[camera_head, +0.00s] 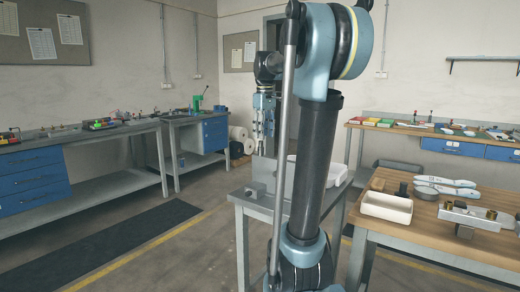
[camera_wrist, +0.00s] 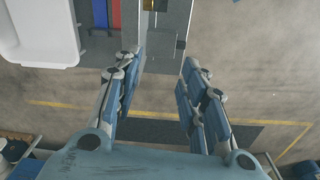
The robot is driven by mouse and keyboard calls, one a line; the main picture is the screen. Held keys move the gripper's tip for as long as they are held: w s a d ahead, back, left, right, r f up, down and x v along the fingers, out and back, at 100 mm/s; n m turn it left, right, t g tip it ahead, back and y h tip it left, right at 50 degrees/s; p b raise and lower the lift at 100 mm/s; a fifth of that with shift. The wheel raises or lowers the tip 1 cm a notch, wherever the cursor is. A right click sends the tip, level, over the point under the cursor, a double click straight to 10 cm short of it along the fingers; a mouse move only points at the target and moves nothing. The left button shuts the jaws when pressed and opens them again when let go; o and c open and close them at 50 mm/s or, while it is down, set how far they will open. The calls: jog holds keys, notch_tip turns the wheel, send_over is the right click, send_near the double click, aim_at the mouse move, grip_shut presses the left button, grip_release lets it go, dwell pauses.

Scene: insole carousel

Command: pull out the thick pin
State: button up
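My gripper (camera_head: 263,122) hangs pointing down over the small grey stand (camera_head: 262,212) in the head view. In the wrist view my gripper (camera_wrist: 163,66) is open, its two fingers well apart with nothing between them. A grey metal fixture (camera_wrist: 164,42) lies just beyond the fingertips, with a small brass-coloured piece (camera_wrist: 149,5) at the top edge of the picture. The fixture also shows in the head view as a small metal block (camera_head: 256,190) on the stand, below the gripper. I cannot make out for certain which part is the thick pin.
A white tray (camera_wrist: 40,32) and red (camera_wrist: 116,14) and blue (camera_wrist: 100,14) strips lie left of the fixture. At right, a wooden bench (camera_head: 446,242) holds a white bin (camera_head: 386,207) and a metal bar with brass knobs (camera_head: 472,216). Floor right of the stand is clear in the wrist view.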

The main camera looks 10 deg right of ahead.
jog(key=shift+n, duration=0.8)
jog(key=w+r, duration=0.1)
jog(key=w, duration=0.1)
jog(key=w+r, duration=0.1)
jog(key=w, duration=0.2)
jog(key=w+r, duration=0.1)
jog(key=w, duration=0.1)
jog(key=shift+w+r, duration=0.25)
jog(key=shift+w, duration=0.1)
jog(key=shift+f, duration=0.15)
jog(key=shift+f, duration=4.4)
grip_shut()
jog(key=shift+r, duration=0.15)
jog(key=shift+r, duration=2.85)
